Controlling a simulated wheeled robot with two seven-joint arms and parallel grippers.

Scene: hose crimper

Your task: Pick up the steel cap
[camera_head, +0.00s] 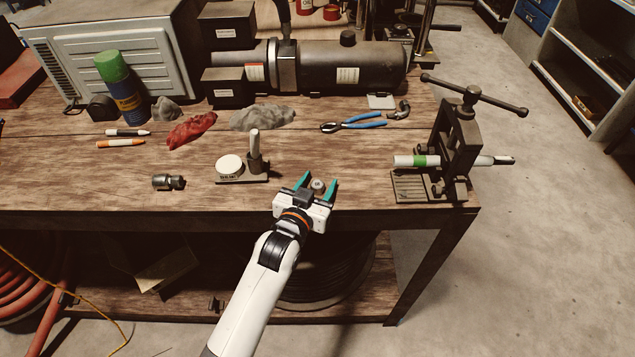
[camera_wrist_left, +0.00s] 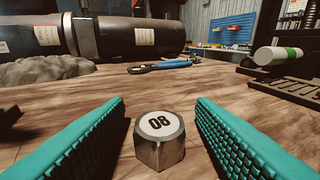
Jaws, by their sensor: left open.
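The steel cap (camera_head: 318,185) is a small hexagonal metal piece with a white top. In the left wrist view the steel cap (camera_wrist_left: 159,143) stands upright on the wooden table, and its top reads "08". My left gripper (camera_head: 318,182) is open, with teal ridged fingers. The left gripper (camera_wrist_left: 160,130) has one finger on each side of the cap, with a visible gap on both sides. My right gripper is not in view.
A small stand (camera_head: 243,178) with a white disc and upright post is left of the gripper. A metal fitting (camera_head: 168,182) lies further left. A crimper (camera_head: 455,150) holding a white-and-green hose stands right. Blue pliers (camera_head: 355,125) lie behind.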

